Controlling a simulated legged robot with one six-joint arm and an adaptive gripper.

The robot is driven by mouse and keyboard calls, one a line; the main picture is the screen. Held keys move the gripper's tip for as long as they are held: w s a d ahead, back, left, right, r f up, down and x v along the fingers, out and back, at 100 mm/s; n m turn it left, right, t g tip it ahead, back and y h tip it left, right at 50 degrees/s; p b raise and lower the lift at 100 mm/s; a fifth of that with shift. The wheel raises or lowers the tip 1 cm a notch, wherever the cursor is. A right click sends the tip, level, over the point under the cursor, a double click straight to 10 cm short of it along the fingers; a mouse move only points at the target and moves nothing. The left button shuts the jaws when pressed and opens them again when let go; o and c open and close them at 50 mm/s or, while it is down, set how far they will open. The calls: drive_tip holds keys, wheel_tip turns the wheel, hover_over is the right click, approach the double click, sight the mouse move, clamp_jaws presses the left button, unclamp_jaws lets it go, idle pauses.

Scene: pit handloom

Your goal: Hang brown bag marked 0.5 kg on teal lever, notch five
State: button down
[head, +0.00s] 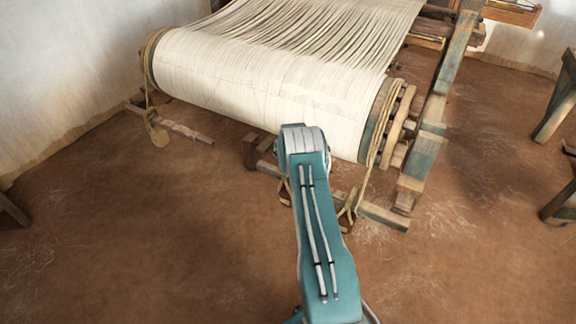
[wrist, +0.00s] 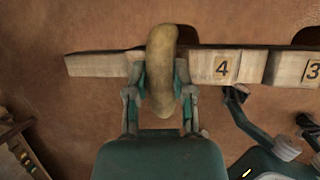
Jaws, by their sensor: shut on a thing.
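In the wrist view my gripper (wrist: 160,98) is shut on a tan-brown rounded bag (wrist: 162,62), seen end on; no weight mark shows on it. The bag is in front of a pale wooden lever (wrist: 98,64) with painted labels 4 and 3 to the right of the bag. The bag covers part of the lever left of label 4, and I cannot tell whether it touches the wood. No label 5 shows. In the head view a lever (head: 385,213) shows low at the loom's right, and my arm hides the gripper.
A cream warp beam (head: 260,85) stands behind my arm. A tan weight (head: 157,134) hangs by a rope at its left, beside another lever (head: 185,130). A teal-worn post (head: 430,140) stands right of the beam. Brown floor is clear at the front left.

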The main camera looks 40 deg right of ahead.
drive_tip(key=shift+a+f, duration=0.1)
drive_tip(key=shift+f, duration=0.25)
idle(0.7)
drive_tip(key=shift+c, duration=2)
unclamp_jaws()
drive_tip(key=shift+f, duration=0.1)
drive_tip(key=v, duration=1.2)
